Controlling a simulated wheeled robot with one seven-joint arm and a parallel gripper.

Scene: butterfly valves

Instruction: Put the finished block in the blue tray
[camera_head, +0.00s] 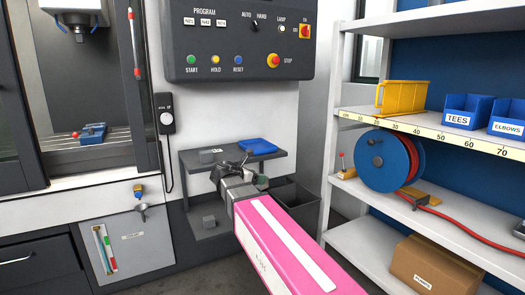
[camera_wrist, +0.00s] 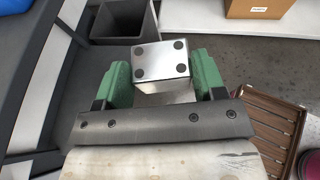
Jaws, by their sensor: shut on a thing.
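A bright metal block (camera_wrist: 161,65) with several dark round holes in its top sits between the green fingers of my gripper (camera_wrist: 163,80) in the wrist view. The gripper is shut on it, one finger on each side. In the head view my gripper (camera_head: 262,182) is in front of the dark shelf stand, and I cannot make out the block there. The blue tray (camera_head: 257,146) lies on the stand's upper shelf, just behind and above my gripper. A blue edge (camera_wrist: 12,20), perhaps the tray, shows at the wrist view's top left.
An open dark bin (camera_head: 295,200) stands right of the stand. A white rack (camera_head: 345,190) is at right.

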